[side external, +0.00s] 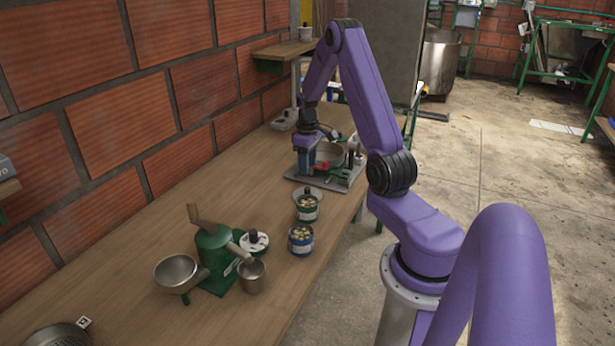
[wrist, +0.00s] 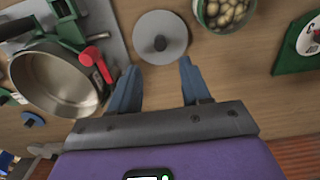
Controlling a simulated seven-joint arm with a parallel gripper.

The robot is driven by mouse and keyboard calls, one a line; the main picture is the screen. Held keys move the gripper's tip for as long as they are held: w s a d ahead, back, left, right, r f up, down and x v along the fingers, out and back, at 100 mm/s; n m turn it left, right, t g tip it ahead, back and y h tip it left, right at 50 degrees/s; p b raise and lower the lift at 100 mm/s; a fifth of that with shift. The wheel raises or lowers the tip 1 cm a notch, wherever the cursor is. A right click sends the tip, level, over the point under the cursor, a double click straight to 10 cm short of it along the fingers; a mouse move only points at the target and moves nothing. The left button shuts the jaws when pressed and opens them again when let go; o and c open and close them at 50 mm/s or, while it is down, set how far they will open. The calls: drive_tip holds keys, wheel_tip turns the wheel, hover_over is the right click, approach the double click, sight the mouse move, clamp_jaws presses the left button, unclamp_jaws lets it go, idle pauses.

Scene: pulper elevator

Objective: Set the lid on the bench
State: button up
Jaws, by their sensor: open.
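The lid (wrist: 174,47) is a flat grey disc with a black knob. In the wrist view it appears to lie flat on the wooden bench (wrist: 262,95), just ahead of my fingertips. In the side external view the lid (side external: 315,191) shows partly behind the green-labelled tin. My gripper (wrist: 158,66) is open and empty, with its two blue fingers apart and pointing at the lid. In the side external view my gripper (side external: 306,168) is low over the bench, beside the pot station, and its fingertips are hard to make out.
A steel pot (wrist: 60,82) with a red lever (wrist: 97,62) stands close left of my fingers. A tin of beans (wrist: 226,12) is right of the lid. A blue tin (side external: 300,240) and a green hand pulper (side external: 214,262) stand nearer along the bench.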

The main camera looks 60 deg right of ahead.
drive_tip(key=w+a+r+n, duration=0.15)
drive_tip(key=a+r, duration=0.25)
drive_tip(key=a, duration=0.4)
drive_tip(key=w+a+r+n, duration=0.1)
drive_tip(key=a+r+n, duration=0.1)
drive_tip(key=a+r, duration=0.35)
drive_tip(key=s+a+r+n, duration=0.2)
drive_tip(key=s+a+n, duration=0.15)
drive_tip(key=a, duration=1.05)
drive_tip(key=s+a+r+n, duration=0.1)
drive_tip(key=s+a, duration=0.4)
drive_tip(key=s, duration=0.6)
drive_tip(key=s+a+r+n, duration=0.1)
drive_tip(key=s+a+n, duration=0.3)
drive_tip(key=s, duration=0.7)
drive_tip(key=shift+s+a+n, duration=0.3)
drive_tip(key=shift+s+a, duration=0.05)
drive_tip(key=shift+a, duration=0.3)
